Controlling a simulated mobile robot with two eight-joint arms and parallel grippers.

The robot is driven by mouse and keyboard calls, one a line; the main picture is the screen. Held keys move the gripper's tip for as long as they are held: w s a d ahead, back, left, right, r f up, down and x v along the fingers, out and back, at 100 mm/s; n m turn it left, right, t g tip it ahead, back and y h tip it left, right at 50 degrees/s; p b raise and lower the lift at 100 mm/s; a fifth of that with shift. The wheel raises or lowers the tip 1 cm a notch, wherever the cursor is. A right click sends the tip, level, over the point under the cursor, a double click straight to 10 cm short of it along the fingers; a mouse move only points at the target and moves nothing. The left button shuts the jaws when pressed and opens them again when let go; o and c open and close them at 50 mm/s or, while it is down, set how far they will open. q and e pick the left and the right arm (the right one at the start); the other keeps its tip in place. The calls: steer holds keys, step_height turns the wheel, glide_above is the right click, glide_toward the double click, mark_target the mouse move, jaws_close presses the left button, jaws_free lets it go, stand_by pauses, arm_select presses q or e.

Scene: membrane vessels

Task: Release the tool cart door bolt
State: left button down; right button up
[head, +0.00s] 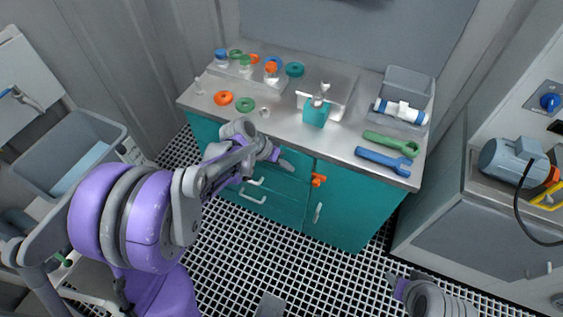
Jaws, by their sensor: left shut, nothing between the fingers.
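The teal tool cart (345,205) stands in the middle with a grey metal top. Its right-hand door has a white vertical handle (318,212). A small orange bolt (318,180) sits at the upper left edge of that door, and the door looks closed. My left gripper (287,165) is shut and empty, in front of the cart just left of the bolt and apart from it. Only part of my right arm's end (402,285) shows at the bottom right, low over the floor and far from the bolt. Its finger state is unclear.
The cart top holds a green wrench (391,143), a blue wrench (384,161), a grey bin (408,85), a teal block (316,113) and several jars and rings. Drawers with white handles (252,197) are left of the door. A grey-blue pump (510,160) is at right.

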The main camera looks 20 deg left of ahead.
mark_target(315, 180)
arm_select(q)
steer(key=w+d+f, duration=0.1)
steer(key=d+f, duration=0.3)
steer(key=d, duration=0.1)
steer(key=shift+d, duration=0.3)
steer(key=shift+w+d, duration=0.1)
steer(key=d, duration=0.3)
steer(key=shift+d+b, duration=0.25)
steer(key=shift+b, duration=0.05)
steer(key=shift+a, duration=0.1)
